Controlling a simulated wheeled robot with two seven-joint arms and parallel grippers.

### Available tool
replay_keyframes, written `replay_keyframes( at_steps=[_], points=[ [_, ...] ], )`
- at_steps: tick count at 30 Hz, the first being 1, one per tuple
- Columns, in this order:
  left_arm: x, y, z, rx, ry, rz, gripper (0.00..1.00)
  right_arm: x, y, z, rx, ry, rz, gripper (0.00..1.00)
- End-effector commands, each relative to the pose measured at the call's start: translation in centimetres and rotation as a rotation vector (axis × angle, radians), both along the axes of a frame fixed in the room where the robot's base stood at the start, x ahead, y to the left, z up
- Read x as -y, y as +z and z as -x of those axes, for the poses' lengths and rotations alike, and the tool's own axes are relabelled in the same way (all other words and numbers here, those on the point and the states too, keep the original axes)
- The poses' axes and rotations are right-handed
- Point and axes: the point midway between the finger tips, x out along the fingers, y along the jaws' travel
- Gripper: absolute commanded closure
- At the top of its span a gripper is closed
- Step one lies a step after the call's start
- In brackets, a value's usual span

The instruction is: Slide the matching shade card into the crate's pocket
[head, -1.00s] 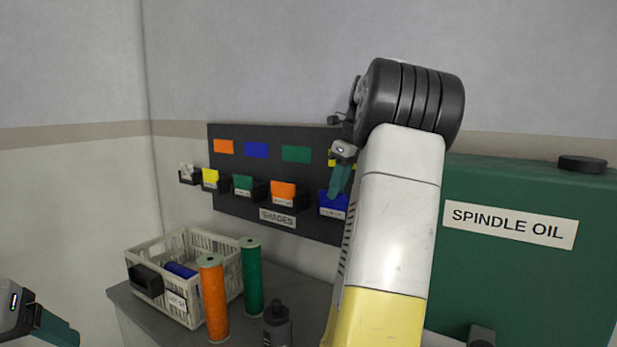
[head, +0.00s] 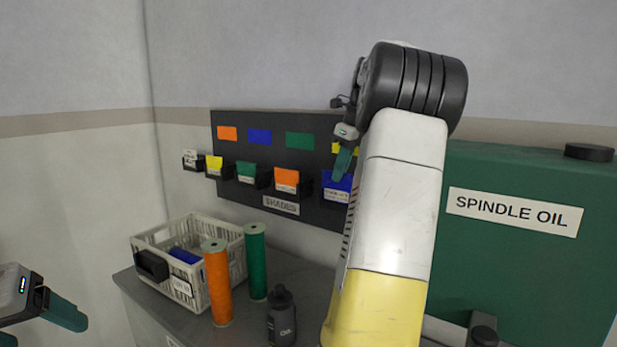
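The blue shade card (head: 334,185) stands in the rightmost visible holder of the dark shade board. My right gripper (head: 342,166) points down at the card's top edge, overlapping it in view; whether its fingers are apart or closed on the card is not clear. Yellow (head: 214,163), green (head: 246,169) and orange (head: 287,178) cards stand in other holders. The white crate (head: 212,228) on the bench holds a blue spool (head: 185,256) and has a black pocket (head: 152,266) on its front. My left gripper (head: 38,325) is at the lower left, its teal fingers apart and empty.
Orange (head: 217,283) and green (head: 256,262) spools stand close beside the crate. A dark oil bottle (head: 281,318) stands nearer on the bench. A large green spindle oil container (head: 520,270) fills the right side. My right arm hides the board's right end.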

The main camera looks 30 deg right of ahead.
Motion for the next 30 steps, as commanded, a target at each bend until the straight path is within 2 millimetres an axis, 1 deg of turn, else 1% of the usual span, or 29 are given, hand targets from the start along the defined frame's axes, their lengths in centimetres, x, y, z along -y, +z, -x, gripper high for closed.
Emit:
replay_keyframes(
  at_steps=[1, 9, 14, 18, 30],
  points=[
    [0.0, 0.0, 0.0, 0.0, 0.0, 0.0, 0.27, 0.0, 0.7, -0.1, 0.002, 0.001, 0.002, 1.0],
    [0.0, 0.0, 0.0, 0.0, 0.0, 0.0, 0.27, 0.0, 3.9, -0.1, 0.002, 0.002, 0.001, 1.0],
    [0.0, 0.0, 0.0, 0.0, 0.0, 0.0, 0.27, 0.0, 5.4, -0.1, 0.001, 0.001, 0.0, 1.0],
    [0.0, 0.0, 0.0, 0.0, 0.0, 0.0, 0.27, -0.1, 5.8, 0.0, 0.0, 0.001, 0.0, 1.0],
    [0.0, 0.0, 0.0, 0.0, 0.0, 0.0, 0.27, 0.0, 5.8, 0.0, 0.0, 0.001, -0.001, 1.0]
  ],
)
